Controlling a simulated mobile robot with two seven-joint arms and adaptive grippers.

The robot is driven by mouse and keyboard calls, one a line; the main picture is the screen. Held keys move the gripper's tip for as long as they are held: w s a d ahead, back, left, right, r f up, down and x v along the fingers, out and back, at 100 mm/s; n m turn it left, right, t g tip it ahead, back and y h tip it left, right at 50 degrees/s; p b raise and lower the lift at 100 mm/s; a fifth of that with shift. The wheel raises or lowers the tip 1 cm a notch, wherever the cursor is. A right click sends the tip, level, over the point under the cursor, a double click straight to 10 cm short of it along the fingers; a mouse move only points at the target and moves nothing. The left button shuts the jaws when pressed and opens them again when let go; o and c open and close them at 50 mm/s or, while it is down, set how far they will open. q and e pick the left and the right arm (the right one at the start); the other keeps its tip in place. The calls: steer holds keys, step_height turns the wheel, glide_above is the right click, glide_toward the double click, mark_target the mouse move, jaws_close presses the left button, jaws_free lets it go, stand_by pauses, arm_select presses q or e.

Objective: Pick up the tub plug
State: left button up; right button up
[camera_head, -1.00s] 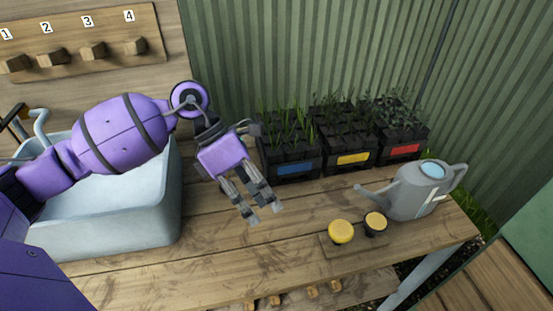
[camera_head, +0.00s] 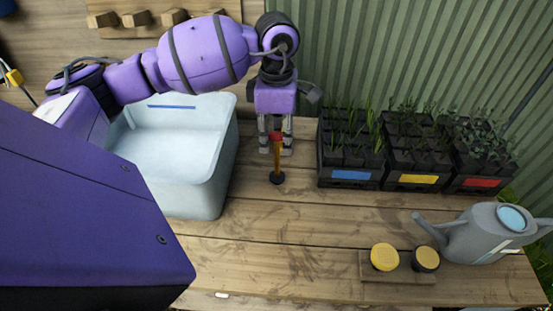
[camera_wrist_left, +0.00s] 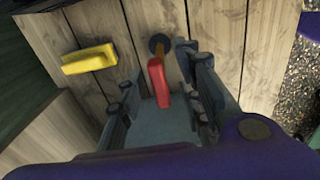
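What looks like the tub plug (camera_head: 278,160) stands upright on the wooden bench, right of the pale blue tub (camera_head: 225,180). It has a round black base, a thin orange stem and a red handle on top. In the left wrist view, the red handle (camera_wrist_left: 159,85) lies in the space between the spread fingers, with gaps on both sides. The left gripper looks open; contact with the handle cannot be told. My right gripper is not in view.
Black seedling pots (camera_head: 351,177) with blue, yellow and red labels stand right of the gripper. A grey watering can (camera_head: 480,240) and two round-topped knobs (camera_head: 384,257) are at the front right. A yellow piece (camera_wrist_left: 90,59) shows in the wrist view. The bench's front middle is clear.

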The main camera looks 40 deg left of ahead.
arm_select(q)
steer(key=shift+f, duration=0.55)
jaws_close()
steer(key=shift+r, duration=0.2)
